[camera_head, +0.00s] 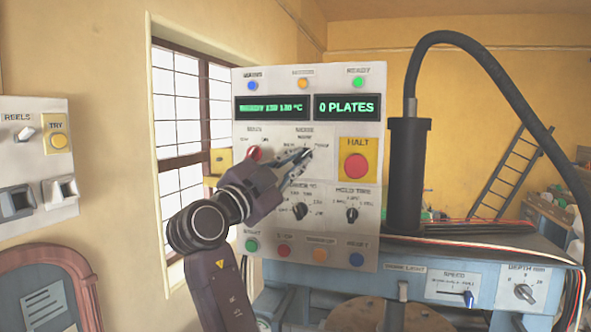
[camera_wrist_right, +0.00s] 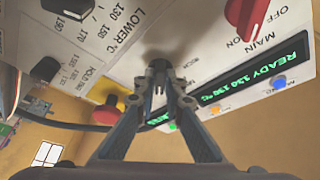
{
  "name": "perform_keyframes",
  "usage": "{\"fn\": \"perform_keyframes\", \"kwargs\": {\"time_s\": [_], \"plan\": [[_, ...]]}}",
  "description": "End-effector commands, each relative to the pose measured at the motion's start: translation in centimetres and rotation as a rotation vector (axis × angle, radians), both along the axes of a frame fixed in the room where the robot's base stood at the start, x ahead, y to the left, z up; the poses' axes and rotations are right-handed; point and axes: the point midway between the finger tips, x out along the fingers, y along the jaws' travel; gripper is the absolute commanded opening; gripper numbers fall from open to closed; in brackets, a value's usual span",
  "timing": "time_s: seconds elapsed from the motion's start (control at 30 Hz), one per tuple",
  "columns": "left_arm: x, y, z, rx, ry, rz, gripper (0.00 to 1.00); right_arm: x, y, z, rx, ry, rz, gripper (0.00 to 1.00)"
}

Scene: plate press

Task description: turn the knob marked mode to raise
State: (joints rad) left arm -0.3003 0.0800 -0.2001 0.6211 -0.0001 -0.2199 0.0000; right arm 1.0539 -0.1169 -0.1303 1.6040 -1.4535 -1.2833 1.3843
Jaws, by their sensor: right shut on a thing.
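The mode knob (camera_head: 308,151) is a small dark knob on the upper middle of the grey control panel (camera_head: 328,205), below the green displays. Small position labels stand around it, too blurred to read surely. My right gripper (camera_head: 301,156) reaches up to it from the lower left, its fingers closed on the knob. In the right wrist view the fingertips (camera_wrist_right: 160,82) meet against the panel face and hide most of the knob. Which label it points to cannot be told. My left gripper is not in view.
A red main switch (camera_head: 254,153) is just left of my fingers, and a red halt button (camera_head: 356,167) on yellow is to the right. Two black knobs (camera_head: 300,211) (camera_head: 352,215) sit below. A black cylinder with a hose (camera_head: 407,170) stands right of the panel.

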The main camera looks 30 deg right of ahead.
Motion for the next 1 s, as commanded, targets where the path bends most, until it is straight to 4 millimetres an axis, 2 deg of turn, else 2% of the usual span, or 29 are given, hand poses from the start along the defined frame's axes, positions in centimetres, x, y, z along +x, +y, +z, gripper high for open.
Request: {"fn": "perform_keyframes", "kwargs": {"time_s": [0.03, 0.1, 0.4, 0.63, 1.0], "plan": [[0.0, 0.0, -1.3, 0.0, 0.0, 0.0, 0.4, -0.1, 0.0, -0.5, -0.023, 0.018, 0.002, 0.0], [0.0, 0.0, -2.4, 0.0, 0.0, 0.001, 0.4, -0.1, -0.1, -0.6, -0.059, 0.057, 0.001, 0.0], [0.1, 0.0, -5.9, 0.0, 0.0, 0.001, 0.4, -0.3, -0.2, -0.5, -0.239, 0.268, 0.001, 0.0], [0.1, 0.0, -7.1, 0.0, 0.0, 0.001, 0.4, -0.5, -0.3, -0.3, -0.37, 0.419, 0.0, 0.0], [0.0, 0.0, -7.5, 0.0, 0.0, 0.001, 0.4, -0.6, -0.4, 0.0, -0.512, 0.587, -0.002, 0.0]]}}
